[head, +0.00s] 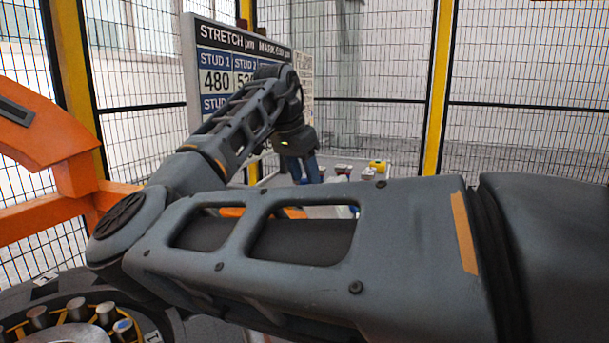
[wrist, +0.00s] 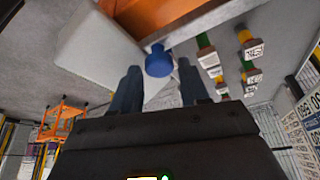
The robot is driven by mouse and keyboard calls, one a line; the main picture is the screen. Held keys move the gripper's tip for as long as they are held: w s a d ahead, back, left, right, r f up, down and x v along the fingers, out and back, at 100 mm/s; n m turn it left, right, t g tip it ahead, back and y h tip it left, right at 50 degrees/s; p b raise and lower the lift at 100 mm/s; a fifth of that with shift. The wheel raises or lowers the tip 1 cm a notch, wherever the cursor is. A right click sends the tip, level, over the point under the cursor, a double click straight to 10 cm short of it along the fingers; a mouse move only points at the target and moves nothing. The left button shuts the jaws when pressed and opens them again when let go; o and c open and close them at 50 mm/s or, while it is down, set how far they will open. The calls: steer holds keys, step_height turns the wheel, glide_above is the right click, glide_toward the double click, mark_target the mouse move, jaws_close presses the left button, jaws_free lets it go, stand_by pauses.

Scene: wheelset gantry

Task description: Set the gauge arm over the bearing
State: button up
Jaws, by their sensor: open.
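In the wrist view, my gripper (wrist: 158,68) is open, with one finger on each side of a blue knob (wrist: 158,60). Gaps show between the knob and both fingers. The knob is near the fingertips, below an orange part (wrist: 165,15); I cannot tell whether these belong to the gauge arm. In the head view, my gripper (head: 303,167) is small and partly hidden beyond my own arm. A round assembly with several metal studs (head: 77,309) shows at the bottom left, cut by the frame edge. I cannot make out the bearing for certain.
An orange frame (head: 45,140) stands at the left. A board with stud readings (head: 215,62) stands behind my arm. Several small labelled pieces (wrist: 254,52) lie right of the fingers in the wrist view. Mesh fencing with yellow posts (head: 438,90) closes the back.

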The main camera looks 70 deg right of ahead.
steer(key=shift+d+f, duration=0.15)
steer(key=shift+f, duration=0.3)
jaws_close()
